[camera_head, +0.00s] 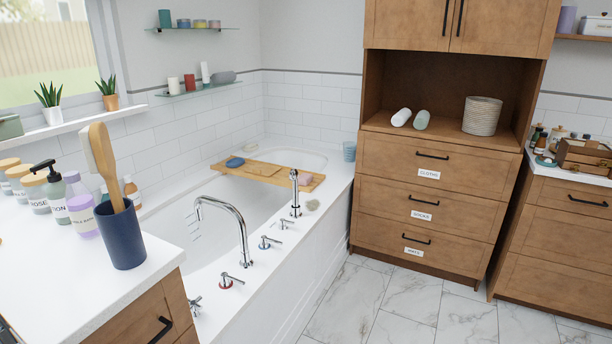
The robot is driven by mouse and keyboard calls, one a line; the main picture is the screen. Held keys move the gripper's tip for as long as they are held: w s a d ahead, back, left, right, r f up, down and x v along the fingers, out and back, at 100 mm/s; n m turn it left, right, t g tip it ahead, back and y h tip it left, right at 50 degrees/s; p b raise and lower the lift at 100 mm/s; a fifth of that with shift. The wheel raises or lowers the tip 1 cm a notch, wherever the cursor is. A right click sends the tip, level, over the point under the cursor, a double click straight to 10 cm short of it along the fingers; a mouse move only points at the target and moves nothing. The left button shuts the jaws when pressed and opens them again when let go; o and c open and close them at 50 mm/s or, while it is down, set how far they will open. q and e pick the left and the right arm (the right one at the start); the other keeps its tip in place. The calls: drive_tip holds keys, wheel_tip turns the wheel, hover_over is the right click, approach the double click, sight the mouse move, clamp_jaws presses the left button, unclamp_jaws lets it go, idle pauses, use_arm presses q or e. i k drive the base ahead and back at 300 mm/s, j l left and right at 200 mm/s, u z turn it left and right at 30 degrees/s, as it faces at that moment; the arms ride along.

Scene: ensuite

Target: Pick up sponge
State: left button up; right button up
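I cannot tell for sure which thing is the sponge. A small rounded pale greenish-beige item (312,204) lies on the bathtub's white rim, right of the tall tap spout, and may be it. A flat blue item (235,162) lies at the left end of the wooden bath tray (268,172). A small pinkish item (305,180) lies near the tray's right end. Neither of my grippers is in view.
The bathtub (222,215) has a curved chrome faucet (236,222) and several handles along its near rim. A counter (75,270) at left holds bottles and a dark blue cup (121,235) with brushes. The marble floor (400,310) is clear.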

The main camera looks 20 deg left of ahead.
sight(305, 178)
drive_tip(key=i, duration=0.7)
drive_tip(key=i+l+u, duration=0.15)
drive_tip(key=i, duration=0.5)
drive_tip(key=i+l, duration=0.1)
drive_tip(key=i, duration=0.6)
drive_tip(key=i+l+u, duration=0.1)
drive_tip(key=i, duration=0.55)
drive_tip(key=i+j, duration=0.1)
drive_tip(key=i, duration=0.45)
drive_tip(key=i+j+u, duration=0.1)
drive_tip(key=i, duration=0.45)
